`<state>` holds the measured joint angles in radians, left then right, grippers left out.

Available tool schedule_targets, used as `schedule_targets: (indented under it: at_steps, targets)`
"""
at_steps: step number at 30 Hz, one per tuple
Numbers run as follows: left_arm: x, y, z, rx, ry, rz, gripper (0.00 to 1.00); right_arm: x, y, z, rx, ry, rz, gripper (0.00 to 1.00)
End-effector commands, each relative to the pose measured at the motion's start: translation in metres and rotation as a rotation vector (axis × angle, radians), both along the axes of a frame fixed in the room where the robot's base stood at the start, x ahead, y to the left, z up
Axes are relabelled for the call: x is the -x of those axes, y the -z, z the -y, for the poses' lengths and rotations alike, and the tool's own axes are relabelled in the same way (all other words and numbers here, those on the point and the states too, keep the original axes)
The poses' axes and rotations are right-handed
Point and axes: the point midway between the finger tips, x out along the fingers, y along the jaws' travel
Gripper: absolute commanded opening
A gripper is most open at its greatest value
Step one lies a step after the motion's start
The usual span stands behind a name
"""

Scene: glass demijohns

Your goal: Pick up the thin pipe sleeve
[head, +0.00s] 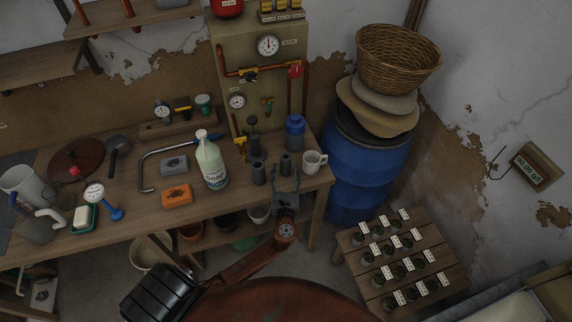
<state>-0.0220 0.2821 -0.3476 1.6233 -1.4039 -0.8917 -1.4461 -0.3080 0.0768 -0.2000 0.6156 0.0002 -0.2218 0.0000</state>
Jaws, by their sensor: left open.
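The thin pipe sleeve (285,161) is a narrow dark grey cylinder standing upright near the right end of the wooden workbench. A wider dark grey sleeve (259,174) stands just left of it. My left gripper (286,173) reaches over the bench's front edge from below. It is open, with its two fingers spread and pointing at the thin sleeve. The sleeve's lower part is close to the fingertips; I cannot tell whether they touch it. My right gripper is not in view.
A white mug (313,162) stands close on the right, and a blue-capped container (295,130) behind. A soap bottle (212,162) and an orange sponge (177,196) are to the left. A blue barrel (362,165) stands beyond the bench's right end.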

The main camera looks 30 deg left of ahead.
Motion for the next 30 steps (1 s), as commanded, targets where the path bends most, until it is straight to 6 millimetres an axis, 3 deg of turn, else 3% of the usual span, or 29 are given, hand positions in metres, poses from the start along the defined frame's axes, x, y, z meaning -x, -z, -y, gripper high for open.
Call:
schedule_targets:
  at_steps: [3,7,16,30]
  targets:
    - [-0.017,-0.001,-0.010,-0.001,0.000,0.002,0.48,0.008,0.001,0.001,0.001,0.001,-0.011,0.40]
    - [-0.029,0.000,-0.017,-0.001,0.000,0.001,0.48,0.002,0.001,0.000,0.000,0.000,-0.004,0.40]
    - [-0.031,0.000,-0.021,0.001,-0.003,0.000,0.48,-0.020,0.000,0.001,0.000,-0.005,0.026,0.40]
    - [-0.030,0.000,-0.022,0.001,-0.004,0.001,0.15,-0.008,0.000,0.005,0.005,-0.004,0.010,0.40]
